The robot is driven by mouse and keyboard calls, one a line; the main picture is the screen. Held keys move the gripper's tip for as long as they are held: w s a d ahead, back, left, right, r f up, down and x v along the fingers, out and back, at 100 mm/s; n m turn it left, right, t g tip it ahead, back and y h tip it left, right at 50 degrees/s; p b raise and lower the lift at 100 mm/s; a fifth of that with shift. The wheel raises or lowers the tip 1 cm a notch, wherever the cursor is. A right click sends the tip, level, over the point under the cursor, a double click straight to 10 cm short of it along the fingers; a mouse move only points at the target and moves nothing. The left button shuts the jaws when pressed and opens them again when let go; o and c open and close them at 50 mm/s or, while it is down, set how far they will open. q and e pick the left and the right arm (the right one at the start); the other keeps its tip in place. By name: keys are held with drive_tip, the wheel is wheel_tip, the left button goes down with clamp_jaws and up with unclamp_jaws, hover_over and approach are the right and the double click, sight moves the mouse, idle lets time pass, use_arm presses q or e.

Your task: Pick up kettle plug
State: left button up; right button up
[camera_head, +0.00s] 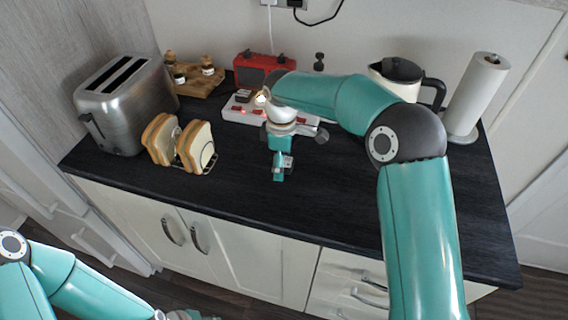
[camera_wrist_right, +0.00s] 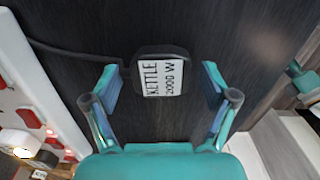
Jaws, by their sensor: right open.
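The kettle plug (camera_wrist_right: 160,78) is black with a white label reading KETTLE and a wattage. In the right wrist view it lies on the dark worktop, with a black cable running off to the left. My right gripper (camera_wrist_right: 160,88) is open, one finger on each side of the plug, with gaps visible between. In the head view my right gripper (camera_head: 281,166) is over the worktop in front of the power strip, and the plug cannot be made out there. My left arm shows at the lower left of the head view; its fingers are out of the frame.
A white power strip (camera_head: 230,112) with red switches lies behind my right gripper. A toaster (camera_head: 122,105), a rack of bread slices (camera_head: 196,147) and a wooden board (camera_head: 190,83) stand left. A kettle (camera_head: 400,78) and paper roll (camera_head: 476,98) stand right. The front worktop is clear.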

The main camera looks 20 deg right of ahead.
drive_tip(key=shift+c, duration=0.3)
drive_tip(key=c, duration=1.2)
drive_tip(key=shift+r, duration=0.1)
